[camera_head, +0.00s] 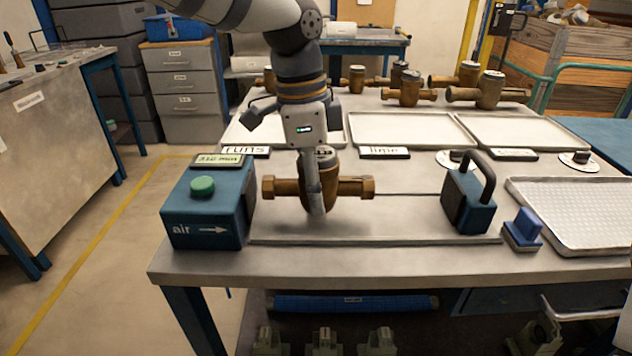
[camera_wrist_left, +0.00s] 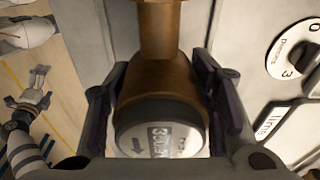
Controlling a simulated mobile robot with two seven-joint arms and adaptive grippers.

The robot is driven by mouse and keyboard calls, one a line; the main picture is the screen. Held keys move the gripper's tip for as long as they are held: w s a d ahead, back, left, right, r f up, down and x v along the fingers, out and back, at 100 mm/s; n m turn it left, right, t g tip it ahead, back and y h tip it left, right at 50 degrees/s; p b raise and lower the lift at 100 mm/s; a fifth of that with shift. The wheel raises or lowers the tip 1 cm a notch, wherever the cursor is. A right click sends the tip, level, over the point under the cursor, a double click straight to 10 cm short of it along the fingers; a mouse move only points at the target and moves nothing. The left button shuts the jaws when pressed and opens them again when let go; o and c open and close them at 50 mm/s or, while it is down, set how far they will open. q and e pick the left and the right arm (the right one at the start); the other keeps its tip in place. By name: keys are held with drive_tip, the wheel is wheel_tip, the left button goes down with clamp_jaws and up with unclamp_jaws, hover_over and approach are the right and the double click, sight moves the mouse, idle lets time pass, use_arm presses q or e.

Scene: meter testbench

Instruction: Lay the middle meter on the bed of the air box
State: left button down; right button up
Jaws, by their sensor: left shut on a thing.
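A brass-brown meter (camera_head: 287,187) with pipe ends left and right is in the head view, above or on the bed (camera_head: 375,228) between the blue air box (camera_head: 205,215) and the blue handled block (camera_head: 468,205). My left gripper (camera_head: 316,200) comes from above and is shut on its round body. In the left wrist view, the meter's body (camera_wrist_left: 160,85) and dial face sit between both fingers. Contact with the bed is hard to tell. A gripper that appears to be my right one (camera_wrist_left: 40,75) is small at the left of the wrist view.
Behind are three white trays (camera_head: 400,130) with name plates; several more meters (camera_head: 405,88) stand at the back. A small blue block (camera_head: 522,232) and a ribbed tray (camera_head: 580,215) are at the right. The bench's front edge is clear.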

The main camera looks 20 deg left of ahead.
sight(316, 152)
use_arm(q)
drive_tip(key=shift+f, duration=0.1)
drive_tip(key=shift+f, duration=0.75)
drive_tip(key=shift+c, duration=0.8)
unclamp_jaws()
drive_tip(key=shift+r, duration=3.5)
drive_tip(key=shift+f, duration=0.1)
